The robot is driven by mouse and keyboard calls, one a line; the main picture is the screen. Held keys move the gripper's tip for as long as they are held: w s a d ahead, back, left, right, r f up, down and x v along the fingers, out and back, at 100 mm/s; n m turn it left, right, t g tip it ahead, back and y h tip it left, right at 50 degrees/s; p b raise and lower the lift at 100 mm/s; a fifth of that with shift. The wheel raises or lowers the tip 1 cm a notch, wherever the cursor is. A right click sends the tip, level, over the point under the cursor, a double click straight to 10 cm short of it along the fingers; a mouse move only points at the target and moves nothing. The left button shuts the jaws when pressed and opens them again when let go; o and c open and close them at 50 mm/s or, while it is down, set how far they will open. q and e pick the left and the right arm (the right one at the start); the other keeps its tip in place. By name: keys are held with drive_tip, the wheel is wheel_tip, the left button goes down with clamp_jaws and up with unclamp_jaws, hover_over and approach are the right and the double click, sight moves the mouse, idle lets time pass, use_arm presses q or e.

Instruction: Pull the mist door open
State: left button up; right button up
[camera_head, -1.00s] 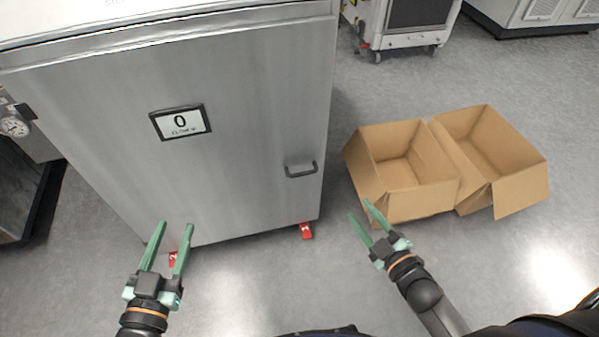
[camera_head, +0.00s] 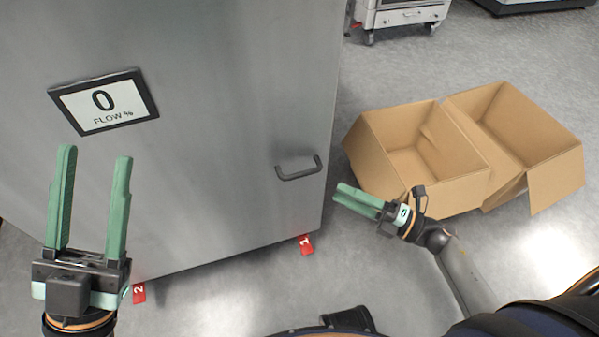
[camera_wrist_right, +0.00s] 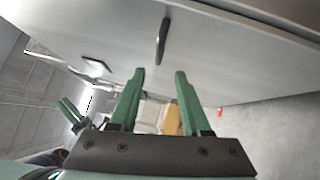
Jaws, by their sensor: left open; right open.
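The mist door (camera_head: 215,130) is a large grey metal panel that looks shut. Its dark bar handle (camera_head: 298,172) is near the right edge; it also shows in the right wrist view (camera_wrist_right: 162,40), beyond the fingertips. My right gripper (camera_head: 340,193) is open and empty, below and right of the handle and apart from it. In the right wrist view its green fingers (camera_wrist_right: 158,75) point toward the door. My left gripper (camera_head: 95,152) is open and empty in front of the door's lower left, below the display.
A display (camera_head: 104,101) reading 0 FLOW % is on the door. Red tags 1 (camera_head: 306,244) and 2 (camera_head: 139,293) are at its foot. Two open cardboard boxes (camera_head: 400,150) (camera_head: 556,180) stand right of the door. A wheeled cart (camera_head: 403,17) is behind. The front floor is clear.

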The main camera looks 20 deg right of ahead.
sight(301, 172)
drive_tip(key=b+x, duration=0.1)
drive_tip(key=x, duration=1)
drive_tip(key=shift+w+a+r+b, duration=0.1)
drive_tip(key=shift+b, duration=0.3)
clamp_jaws()
idle(0.8)
